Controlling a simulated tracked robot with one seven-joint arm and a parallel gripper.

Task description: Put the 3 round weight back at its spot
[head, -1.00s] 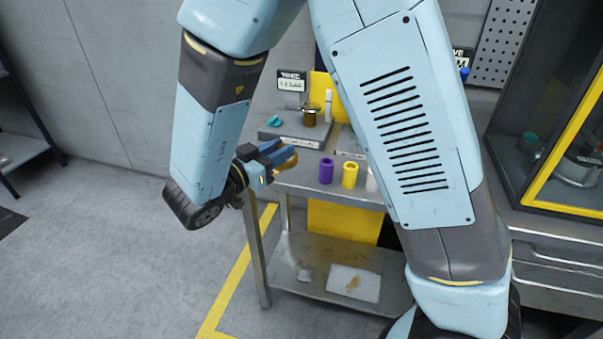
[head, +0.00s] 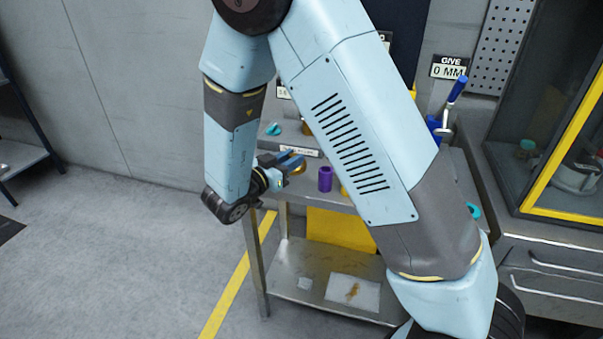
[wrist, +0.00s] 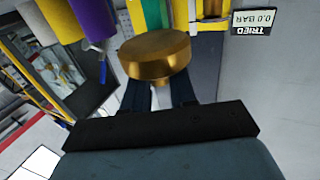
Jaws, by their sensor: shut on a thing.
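My gripper (head: 289,161) is at the left end of the metal cart, shut on a round brass weight (wrist: 157,55). In the wrist view the weight sits between the dark fingers, its flat face towards the camera. In the head view only a small gold part of the weight (head: 299,169) shows by the fingertips. The weight's spot cannot be made out; my arm hides much of the cart top.
A purple cylinder (head: 325,179) stands on the cart just right of my gripper, with a yellow one partly hidden behind my arm. A teal piece (head: 273,129) lies on a grey block behind. A blue-handled lever (head: 449,105) rises at the right. A yellow-framed glass cabinet (head: 563,150) stands far right.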

